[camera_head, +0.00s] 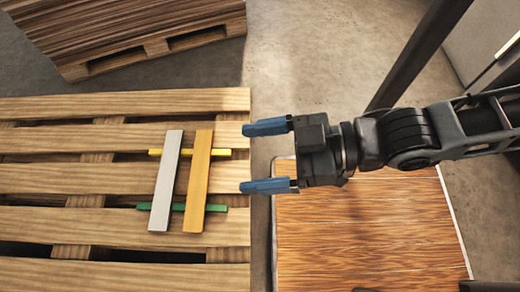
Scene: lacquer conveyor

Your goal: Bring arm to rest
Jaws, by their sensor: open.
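My gripper (267,157) is open and empty, with its two blue fingers pointing left. It hangs near the right edge of the slatted wooden pallet (60,176), and my arm reaches in from the right. On the pallet, a silver-grey bar (166,182) and an orange-yellow bar (198,182) lie side by side, slightly tilted. They rest across a yellow strip (225,153) and a green strip (216,208). The fingertips are apart from the bars, to their right in the picture.
A wood-grain surface (370,245) with a pale edge lies below my arm. A dark post (420,50) stands behind the arm, with a grey cabinet-like thing (485,35) at the top right. A stack of dark boards on a pallet (120,25) is at the top left. Bare floor (300,60) lies between.

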